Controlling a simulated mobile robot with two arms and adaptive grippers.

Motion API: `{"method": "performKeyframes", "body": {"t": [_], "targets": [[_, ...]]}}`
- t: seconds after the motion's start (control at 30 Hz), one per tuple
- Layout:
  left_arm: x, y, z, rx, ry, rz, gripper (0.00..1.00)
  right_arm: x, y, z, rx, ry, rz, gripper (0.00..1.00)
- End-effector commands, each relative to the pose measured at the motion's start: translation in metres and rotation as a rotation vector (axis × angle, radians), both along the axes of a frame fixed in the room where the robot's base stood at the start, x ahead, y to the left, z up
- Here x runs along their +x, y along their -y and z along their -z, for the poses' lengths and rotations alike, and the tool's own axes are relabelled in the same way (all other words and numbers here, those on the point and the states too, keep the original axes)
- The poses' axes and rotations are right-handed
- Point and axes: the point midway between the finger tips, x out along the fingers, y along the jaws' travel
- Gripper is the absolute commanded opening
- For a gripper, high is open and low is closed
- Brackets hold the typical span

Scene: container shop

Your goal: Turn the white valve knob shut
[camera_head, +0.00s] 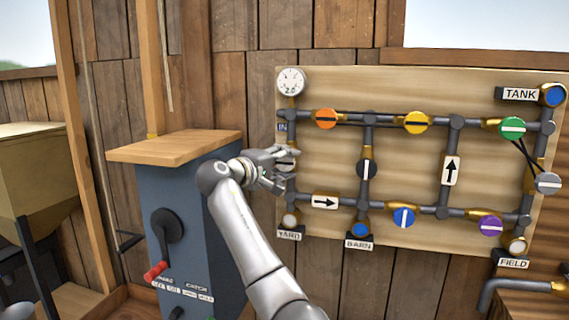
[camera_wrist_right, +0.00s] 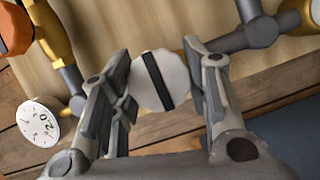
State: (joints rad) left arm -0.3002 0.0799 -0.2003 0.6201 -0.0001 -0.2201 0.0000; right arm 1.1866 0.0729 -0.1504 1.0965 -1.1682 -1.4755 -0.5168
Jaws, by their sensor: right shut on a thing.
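The white valve knob (camera_wrist_right: 160,80) is round with a dark bar across its face. In the right wrist view it sits between the two fingers of my right gripper (camera_wrist_right: 162,88), which is shut on it, and the bar runs steeply, tilted a little. In the head view my right gripper (camera_head: 284,165) reaches the left pipe of the board, and the knob (camera_head: 285,161) is mostly hidden behind the fingers. My left gripper is not in view.
The pipe board (camera_head: 400,160) carries orange (camera_head: 326,118), yellow (camera_head: 416,122), green (camera_head: 512,128), blue (camera_head: 404,217) and purple (camera_head: 491,227) knobs. A gauge (camera_head: 291,81) is above my gripper. A blue cabinet (camera_head: 195,235) with a crank stands left of my arm.

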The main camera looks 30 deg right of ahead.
Motion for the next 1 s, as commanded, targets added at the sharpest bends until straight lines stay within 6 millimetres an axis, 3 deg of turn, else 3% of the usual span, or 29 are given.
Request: {"method": "performKeyframes", "body": {"t": [0.2, 0.23, 0.4, 0.77, 1.0], "targets": [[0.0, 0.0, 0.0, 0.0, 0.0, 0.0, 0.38, 0.0, 0.0, 0.003, 0.006, -0.002, 0.002, 0.19], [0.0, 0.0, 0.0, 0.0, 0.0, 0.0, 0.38, 0.0, 0.0, 0.003, 0.006, -0.002, 0.002, 0.47], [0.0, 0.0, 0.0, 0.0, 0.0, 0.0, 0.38, 0.0, 0.0, 0.002, 0.004, -0.002, 0.001, 0.65], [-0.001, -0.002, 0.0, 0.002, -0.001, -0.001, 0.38, -0.001, -0.004, 0.001, 0.002, -0.001, 0.0, 0.65], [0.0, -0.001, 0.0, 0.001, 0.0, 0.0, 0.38, -0.013, -0.043, -0.003, 0.002, 0.001, -0.004, 0.65]]}}
